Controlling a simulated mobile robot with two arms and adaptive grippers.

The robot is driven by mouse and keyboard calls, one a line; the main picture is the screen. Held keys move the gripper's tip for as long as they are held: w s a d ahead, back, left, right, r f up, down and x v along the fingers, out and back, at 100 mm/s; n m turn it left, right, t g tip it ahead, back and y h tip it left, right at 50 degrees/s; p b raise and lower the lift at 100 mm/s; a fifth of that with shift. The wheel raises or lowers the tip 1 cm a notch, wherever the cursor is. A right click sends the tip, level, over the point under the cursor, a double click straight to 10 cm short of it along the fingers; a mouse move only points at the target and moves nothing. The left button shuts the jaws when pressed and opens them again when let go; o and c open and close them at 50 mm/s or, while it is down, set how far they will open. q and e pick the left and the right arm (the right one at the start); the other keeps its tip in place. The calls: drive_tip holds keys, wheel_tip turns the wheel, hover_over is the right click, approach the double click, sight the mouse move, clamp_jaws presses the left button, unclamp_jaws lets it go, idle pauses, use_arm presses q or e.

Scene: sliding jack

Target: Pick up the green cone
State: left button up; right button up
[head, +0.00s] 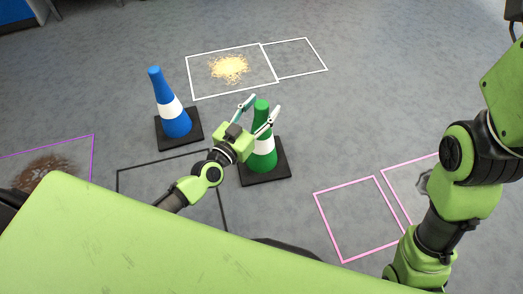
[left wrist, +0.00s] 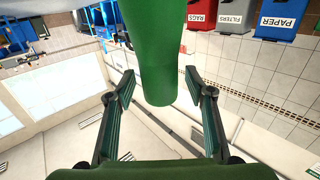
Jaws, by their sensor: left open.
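The green cone (head: 263,152) has a white band and a black square base, and stands upright on the grey floor in the head view. My left gripper (head: 261,108) is open at the cone's upper part, with a finger on either side of it in the picture. In the left wrist view the green cone (left wrist: 148,55) shows between the open fingers of my left gripper (left wrist: 160,85), with gaps on both sides. My right arm is at the right of the head view; its gripper fingers cannot be made out clearly.
A blue cone (head: 172,112) stands to the left of the green one. White outlines (head: 187,75) with yellow debris (head: 229,68) lie behind. Pink outlines (head: 345,221) lie at right, a black outline (head: 118,185) at left, and a purple outline (head: 93,150) with a brown stain (head: 50,172) further left.

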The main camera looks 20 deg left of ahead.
use_arm(q)
clamp_jaws()
drive_tip(key=shift+r, duration=0.1)
drive_tip(key=shift+r, duration=0.15)
